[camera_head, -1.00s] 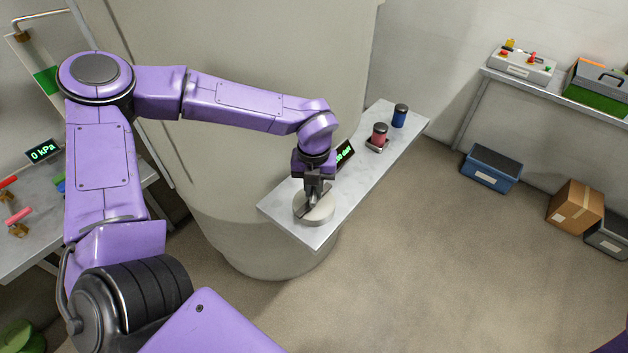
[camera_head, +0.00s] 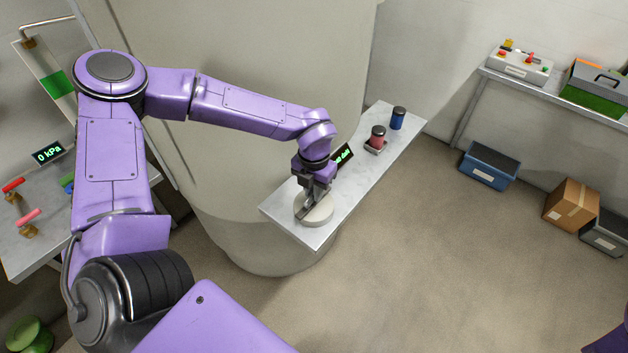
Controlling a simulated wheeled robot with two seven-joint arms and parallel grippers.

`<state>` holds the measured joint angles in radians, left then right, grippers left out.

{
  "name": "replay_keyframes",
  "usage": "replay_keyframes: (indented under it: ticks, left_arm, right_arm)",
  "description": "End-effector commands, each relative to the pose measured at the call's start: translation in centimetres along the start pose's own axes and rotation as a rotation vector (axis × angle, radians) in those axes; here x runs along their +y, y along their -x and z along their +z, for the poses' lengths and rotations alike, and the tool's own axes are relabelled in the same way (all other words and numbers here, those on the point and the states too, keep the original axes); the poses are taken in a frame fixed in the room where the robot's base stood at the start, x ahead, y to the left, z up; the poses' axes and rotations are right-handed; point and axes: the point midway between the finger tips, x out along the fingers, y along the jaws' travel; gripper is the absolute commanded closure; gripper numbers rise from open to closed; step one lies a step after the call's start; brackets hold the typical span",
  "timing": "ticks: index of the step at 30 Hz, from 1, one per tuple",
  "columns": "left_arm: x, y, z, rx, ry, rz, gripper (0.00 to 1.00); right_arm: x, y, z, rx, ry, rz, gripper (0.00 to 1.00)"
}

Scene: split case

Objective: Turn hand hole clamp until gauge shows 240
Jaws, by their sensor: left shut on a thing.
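The hand hole clamp, a pale round disc with a dark bar across it (camera_head: 321,213), sits at the near end of a narrow marble shelf (camera_head: 366,186). My left gripper (camera_head: 308,203) points down over the disc and is shut on the clamp's bar. The gauge, a small black display with green characters (camera_head: 343,156), stands right behind the gripper. It is partly covered by my wrist and its number cannot be read. My right gripper is out of view.
A red jar (camera_head: 377,135) on a small base and a blue jar (camera_head: 397,118) stand farther along the shelf. A second display (camera_head: 47,153) reads 0 kPa on the left table. A blue bin (camera_head: 488,166) and a cardboard box (camera_head: 571,203) lie on the floor at right.

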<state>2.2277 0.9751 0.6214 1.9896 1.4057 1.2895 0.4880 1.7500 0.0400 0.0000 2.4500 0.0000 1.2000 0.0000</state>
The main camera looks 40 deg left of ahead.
Motion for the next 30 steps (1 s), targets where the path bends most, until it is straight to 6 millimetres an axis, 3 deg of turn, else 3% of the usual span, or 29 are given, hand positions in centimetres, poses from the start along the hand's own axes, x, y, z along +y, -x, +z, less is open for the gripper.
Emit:
replay_keyframes:
  ticks: [8,9,11,22,30]
  left_arm:
    - [0.0,0.2,0.2,-0.006,0.0,0.0,1.0]
    - [0.0,0.2,0.2,-0.006,0.0,0.0,0.77]
    - [0.0,0.2,0.2,-0.006,0.0,0.0,0.57]
    - [0.0,0.8,0.1,-0.005,0.002,0.0,0.57]
    - [0.0,6.8,0.2,-0.009,0.001,0.0,0.57]
  right_arm:
    - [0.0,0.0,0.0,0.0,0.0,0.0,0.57]
    - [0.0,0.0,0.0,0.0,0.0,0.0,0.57]
    - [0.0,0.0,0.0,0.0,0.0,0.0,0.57]
    - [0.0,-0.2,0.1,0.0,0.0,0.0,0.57]
    - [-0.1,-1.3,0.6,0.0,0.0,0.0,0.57]
